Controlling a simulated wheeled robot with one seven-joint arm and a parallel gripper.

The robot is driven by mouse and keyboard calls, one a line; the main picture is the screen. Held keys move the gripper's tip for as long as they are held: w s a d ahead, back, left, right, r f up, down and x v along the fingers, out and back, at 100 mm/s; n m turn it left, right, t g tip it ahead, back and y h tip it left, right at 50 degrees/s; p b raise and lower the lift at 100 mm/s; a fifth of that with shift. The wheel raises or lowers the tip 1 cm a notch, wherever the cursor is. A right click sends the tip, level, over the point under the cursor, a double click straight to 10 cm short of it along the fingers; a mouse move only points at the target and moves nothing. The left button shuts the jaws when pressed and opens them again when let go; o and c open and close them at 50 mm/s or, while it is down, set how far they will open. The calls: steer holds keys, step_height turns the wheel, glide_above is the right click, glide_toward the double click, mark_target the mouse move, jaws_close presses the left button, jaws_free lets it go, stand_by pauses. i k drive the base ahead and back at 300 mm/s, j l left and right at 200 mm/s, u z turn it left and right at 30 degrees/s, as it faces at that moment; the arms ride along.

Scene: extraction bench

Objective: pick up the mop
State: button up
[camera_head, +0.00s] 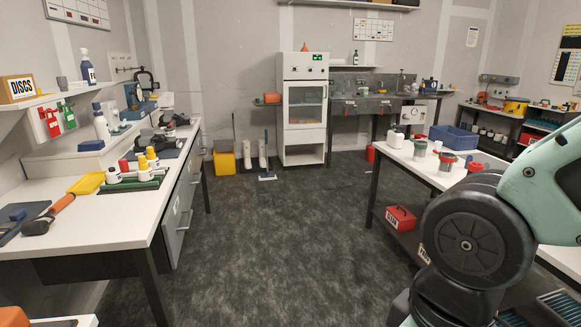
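My arm fills the lower right of the head view, far from the mop. My gripper is outside the picture.
A white cabinet (304,110) stands right of the mop. A left bench (110,215) holds bottles and tools. A right bench (395,155) holds jars, with a red box (400,218) on its lower shelf. The dark floor (270,240) between them is clear.

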mark_target(268, 177)
steer(key=i, duration=5.2)
steer(key=i+z, duration=0.1)
steer(key=i, duration=2.5)
